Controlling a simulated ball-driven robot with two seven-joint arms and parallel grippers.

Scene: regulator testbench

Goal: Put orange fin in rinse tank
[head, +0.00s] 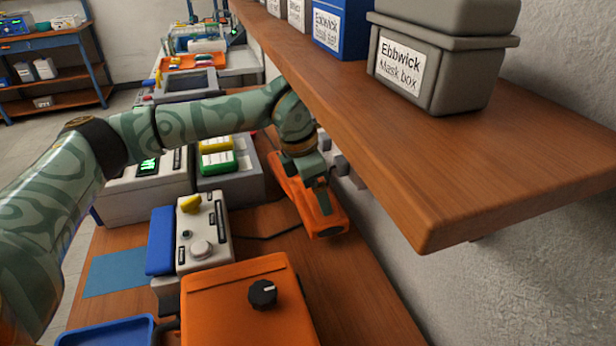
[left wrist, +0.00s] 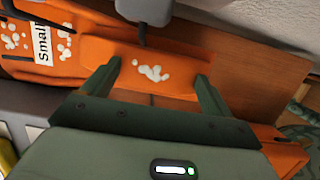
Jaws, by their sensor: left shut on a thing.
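The orange fin (head: 291,186) is at the back right of the wooden bench, beside the wall and partly under the shelf. In the left wrist view the fin (left wrist: 153,73) is orange with white blotches and bears a label reading "Small". My left gripper (head: 321,198) reaches down onto it from above and is shut on it; its two green fingers (left wrist: 157,74) lie against the orange body. I cannot tell whether the fin touches the bench. A grey open tub (head: 187,86) farther back may be the rinse tank. My right gripper is not in view.
A wooden shelf (head: 450,200) with grey and blue boxes overhangs the right side. An orange box with a black knob (head: 235,305) stands in front. A white device (head: 203,235), blue mat (head: 115,270) and blue tray (head: 105,335) lie left. Bare bench shows at front right.

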